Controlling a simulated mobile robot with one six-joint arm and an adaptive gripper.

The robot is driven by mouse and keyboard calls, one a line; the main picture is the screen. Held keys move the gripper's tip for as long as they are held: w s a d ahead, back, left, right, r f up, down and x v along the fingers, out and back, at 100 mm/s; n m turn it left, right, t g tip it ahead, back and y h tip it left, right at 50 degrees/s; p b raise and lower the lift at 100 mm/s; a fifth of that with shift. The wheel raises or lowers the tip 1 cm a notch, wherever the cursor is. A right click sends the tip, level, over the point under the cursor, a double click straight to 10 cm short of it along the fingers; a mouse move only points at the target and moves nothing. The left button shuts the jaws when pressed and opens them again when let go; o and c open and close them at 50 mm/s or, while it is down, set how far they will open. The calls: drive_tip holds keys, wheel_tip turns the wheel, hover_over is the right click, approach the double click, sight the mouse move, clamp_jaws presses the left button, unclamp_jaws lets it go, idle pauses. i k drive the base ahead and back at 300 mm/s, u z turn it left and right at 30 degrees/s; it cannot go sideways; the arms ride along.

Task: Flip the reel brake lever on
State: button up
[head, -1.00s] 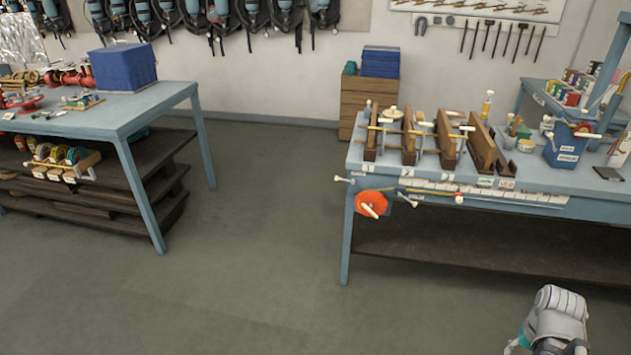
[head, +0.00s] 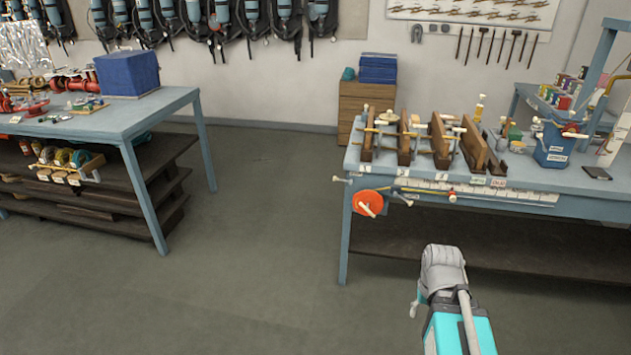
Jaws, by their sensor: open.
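An orange reel (head: 368,203) with a pale crank handle is mounted on the front left corner of the blue-grey bench (head: 550,176). A small pale-tipped lever (head: 406,201) sticks out just right of the reel. Another small pale-ended handle (head: 342,180) juts from the bench's left end, above the reel. Which of these is the brake lever, and its setting, is too small to tell. My arm reaches in from the bottom right, in front of the bench and apart from it. I cannot make out my gripper's jaws.
Wooden racks (head: 409,140) with pale-handled rods stand on the bench, beside a blue container (head: 553,145). A yellow strip (head: 425,191) runs right from the reel along the front edge. A second table (head: 110,118) stands left. Floor (head: 265,240) between them is clear.

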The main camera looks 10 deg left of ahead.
sight(334, 179)
drive_tip(key=u, duration=0.5)
drive_tip(key=i, duration=1)
drive_tip(key=z, duration=0.05)
